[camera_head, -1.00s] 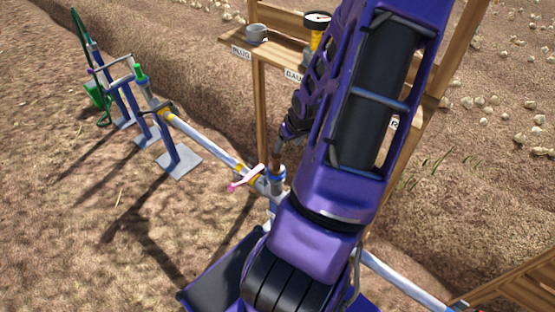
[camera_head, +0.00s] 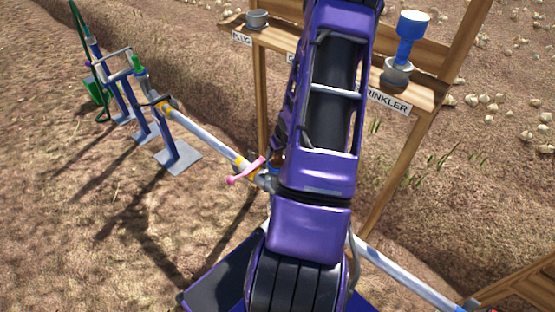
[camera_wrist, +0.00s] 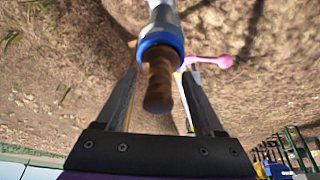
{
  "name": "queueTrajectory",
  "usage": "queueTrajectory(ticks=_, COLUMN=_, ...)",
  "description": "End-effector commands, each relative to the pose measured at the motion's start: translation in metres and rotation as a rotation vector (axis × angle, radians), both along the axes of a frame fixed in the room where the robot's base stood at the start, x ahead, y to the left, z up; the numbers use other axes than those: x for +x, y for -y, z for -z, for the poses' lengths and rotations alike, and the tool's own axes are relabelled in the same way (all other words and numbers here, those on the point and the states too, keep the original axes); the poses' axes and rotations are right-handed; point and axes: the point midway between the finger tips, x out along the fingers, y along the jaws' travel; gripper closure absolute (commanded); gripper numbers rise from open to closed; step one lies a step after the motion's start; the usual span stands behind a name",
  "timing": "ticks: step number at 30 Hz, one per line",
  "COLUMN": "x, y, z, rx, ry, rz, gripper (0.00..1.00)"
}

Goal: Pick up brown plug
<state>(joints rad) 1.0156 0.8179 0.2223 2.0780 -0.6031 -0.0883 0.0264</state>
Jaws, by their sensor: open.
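The brown plug (camera_wrist: 158,85) sticks out of the blue-collared end (camera_wrist: 160,42) of a pipe in the wrist view. My gripper (camera_wrist: 160,76) is open, with one finger on each side of the plug. A gap shows between the plug and the left finger; the right finger is closer, and I cannot tell whether it touches. In the head view my purple arm hides the gripper and nearly all of the plug.
A pink valve handle (camera_head: 246,171) sits on the pipe (camera_head: 205,134) just left of my arm; it also shows in the wrist view (camera_wrist: 208,61). Behind stands a wooden shelf (camera_head: 428,94) with a grey cup (camera_head: 257,19) and a blue sprinkler (camera_head: 411,40).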

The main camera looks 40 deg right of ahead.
Motion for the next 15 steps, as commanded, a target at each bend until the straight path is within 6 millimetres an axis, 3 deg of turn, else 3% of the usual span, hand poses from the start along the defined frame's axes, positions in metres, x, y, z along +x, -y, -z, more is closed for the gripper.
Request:
queueTrajectory(ticks=4, x=0.0066, y=0.0021, z=0.017, rx=0.001, ry=0.001, rz=0.001, gripper=0.3)
queueTrajectory(ticks=12, x=0.0075, y=0.003, z=0.0184, rx=0.0, ry=0.001, rz=0.001, gripper=0.3)
queueTrajectory(ticks=15, x=0.0074, y=0.0029, z=0.0185, rx=0.0, ry=0.001, rz=0.001, gripper=0.46)
